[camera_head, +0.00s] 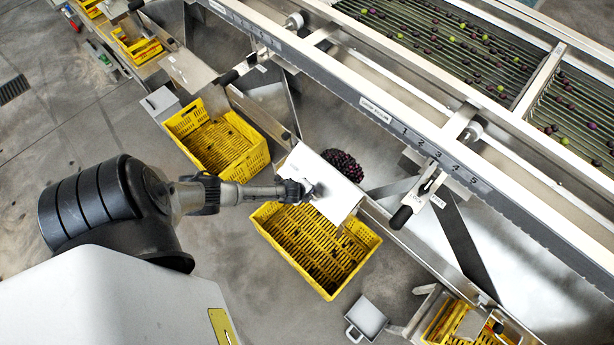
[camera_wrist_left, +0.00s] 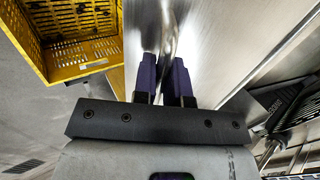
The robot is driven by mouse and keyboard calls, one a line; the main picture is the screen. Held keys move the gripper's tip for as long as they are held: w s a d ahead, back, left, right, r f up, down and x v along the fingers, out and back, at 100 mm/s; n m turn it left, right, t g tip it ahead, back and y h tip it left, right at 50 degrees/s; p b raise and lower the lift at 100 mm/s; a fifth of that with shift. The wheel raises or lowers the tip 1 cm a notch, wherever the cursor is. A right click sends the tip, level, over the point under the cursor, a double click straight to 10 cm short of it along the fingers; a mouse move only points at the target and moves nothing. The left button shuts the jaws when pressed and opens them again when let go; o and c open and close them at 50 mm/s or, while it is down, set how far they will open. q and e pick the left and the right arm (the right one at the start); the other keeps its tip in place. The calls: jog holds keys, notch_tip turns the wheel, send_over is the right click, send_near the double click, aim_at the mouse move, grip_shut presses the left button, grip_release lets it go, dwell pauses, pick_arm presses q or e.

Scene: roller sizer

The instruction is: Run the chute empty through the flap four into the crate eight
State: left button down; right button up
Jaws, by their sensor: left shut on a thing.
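A pale metal flap (camera_head: 325,185) stands across the chute outlet in the head view. A pile of dark round fruit (camera_head: 343,164) rests on the chute right behind it. My left gripper (camera_head: 303,190) is at the flap's near face. In the left wrist view its dark fingers (camera_wrist_left: 164,78) are closed on a thin metal handle (camera_wrist_left: 168,45) of the flap. A yellow slatted crate (camera_head: 318,250) stands below the flap, partly under it, and no fruit shows in its visible part. I cannot read the flap or crate numbers. My right gripper is in neither view.
Another yellow crate (camera_head: 217,143) stands to the left, and another (camera_head: 465,325) at lower right. A small grey pan (camera_head: 366,318) is near the right crate. Above runs the roller bed (camera_head: 455,45) with scattered fruit. Open floor (camera_head: 60,140) lies at left.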

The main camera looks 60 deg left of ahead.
pick_arm(q)
jog(key=c, duration=1.2)
grip_release()
jog(key=shift+r, duration=0.1)
jog(key=shift+s+r, duration=0.2)
jog(key=shift+r, duration=0.15)
jog(key=p+v, duration=0.4)
jog(key=v, duration=0.8)
jog(key=shift+s+d+r+p, duration=0.2)
jog(key=shift+s+r+p, duration=0.05)
jog(key=shift+r+p, duration=0.1)
